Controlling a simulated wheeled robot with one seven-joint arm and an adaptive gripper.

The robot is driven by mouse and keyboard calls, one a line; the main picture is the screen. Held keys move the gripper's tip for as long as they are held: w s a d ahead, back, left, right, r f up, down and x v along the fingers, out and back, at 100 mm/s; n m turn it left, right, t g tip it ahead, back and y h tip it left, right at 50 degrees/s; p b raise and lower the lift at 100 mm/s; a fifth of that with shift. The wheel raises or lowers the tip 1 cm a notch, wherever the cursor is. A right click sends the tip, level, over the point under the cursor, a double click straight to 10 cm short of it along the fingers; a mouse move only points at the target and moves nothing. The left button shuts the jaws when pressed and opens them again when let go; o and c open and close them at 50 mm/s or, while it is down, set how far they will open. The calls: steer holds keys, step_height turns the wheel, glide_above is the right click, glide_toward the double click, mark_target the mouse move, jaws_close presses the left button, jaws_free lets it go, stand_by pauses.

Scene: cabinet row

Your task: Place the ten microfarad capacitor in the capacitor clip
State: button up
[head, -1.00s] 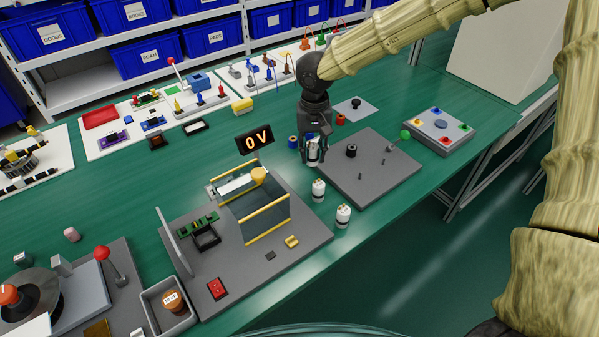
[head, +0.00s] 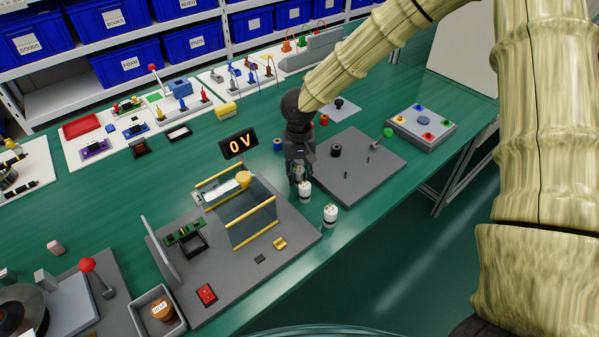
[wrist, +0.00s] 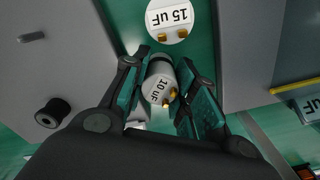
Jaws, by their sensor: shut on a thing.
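My gripper (head: 299,178) is shut on a white capacitor marked 10 uF (wrist: 158,90), which shows between the fingers in the wrist view with its two brass terminals toward the camera. A small yellow bracket (head: 280,243) on the grey board may be the capacitor clip; I cannot tell for sure.
A grey bin (head: 178,328) holds a brown labelled cylinder (head: 162,311). A grey plate (head: 355,180) with posts lies right of the gripper.

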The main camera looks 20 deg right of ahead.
steer(key=o, duration=1)
steer(key=shift+f, duration=0.15)
steer(key=shift+o, duration=0.2)
